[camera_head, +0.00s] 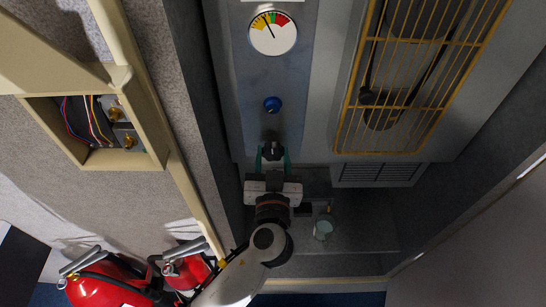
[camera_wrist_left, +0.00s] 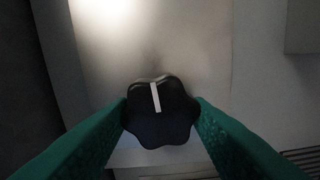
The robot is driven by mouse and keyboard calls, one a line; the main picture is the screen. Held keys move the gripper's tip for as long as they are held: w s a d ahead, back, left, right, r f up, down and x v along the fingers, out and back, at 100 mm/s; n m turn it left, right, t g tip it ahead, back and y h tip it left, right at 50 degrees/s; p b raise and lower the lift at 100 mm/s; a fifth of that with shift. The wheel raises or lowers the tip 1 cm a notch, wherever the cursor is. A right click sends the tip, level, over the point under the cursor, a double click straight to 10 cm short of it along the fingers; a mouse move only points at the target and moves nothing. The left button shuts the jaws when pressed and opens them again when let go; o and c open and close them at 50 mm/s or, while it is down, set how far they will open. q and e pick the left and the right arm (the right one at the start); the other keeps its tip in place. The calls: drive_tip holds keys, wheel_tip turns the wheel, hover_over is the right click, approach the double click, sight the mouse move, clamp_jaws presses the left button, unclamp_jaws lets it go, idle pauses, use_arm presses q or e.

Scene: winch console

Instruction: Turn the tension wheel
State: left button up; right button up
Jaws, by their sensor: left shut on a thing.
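The tension wheel is a black lobed knob (camera_wrist_left: 158,120) with a white pointer line, seen in the left wrist view. The line points up and tilts slightly to the left. The knob (camera_head: 271,149) also shows near the bottom of the grey console panel (camera_head: 272,72) in the head view. My left gripper (camera_head: 272,158) has its green fingers on either side of the knob, shut on it. The fingers (camera_wrist_left: 160,122) touch its left and right edges in the wrist view. A round gauge (camera_head: 273,33) at the panel's top has yellow, red and green zones; its needle points up and left. My right gripper is not in view.
A blue knob (camera_head: 272,104) sits above the black one. A yellow wire cage (camera_head: 410,80) is to the right, with a vent (camera_head: 380,174) below. A mug (camera_head: 324,228) stands on the lower ledge. Red fire extinguishers (camera_head: 105,283) and an open wiring box (camera_head: 100,130) are at left.

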use_arm(q)
drive_tip(key=m, duration=0.3)
drive_tip(key=shift+b, duration=0.35)
drive_tip(key=m, duration=0.3)
drive_tip(key=shift+a, duration=0.1)
drive_tip(key=m, duration=0.3)
drive_tip(key=shift+r+m+p, duration=0.15)
drive_tip(key=shift+m+p, duration=0.15)
drive_tip(key=shift+p, duration=0.1)
drive_tip(key=m+p, duration=0.1)
drive_tip(key=m, duration=0.2)
drive_tip(key=shift+m, duration=0.3)
drive_tip(key=m+p, duration=0.2)
drive_tip(key=m, duration=0.2)
drive_tip(key=shift+r+m, duration=0.15)
drive_tip(key=shift+m, duration=0.15)
drive_tip(key=m+p, duration=0.2)
drive_tip(key=m, duration=0.2)
drive_tip(key=shift+p, duration=0.3)
drive_tip(key=m+p, duration=0.2)
drive_tip(key=m, duration=0.2)
drive_tip(key=shift+m+p, duration=0.65)
drive_tip(key=shift+m, duration=0.95)
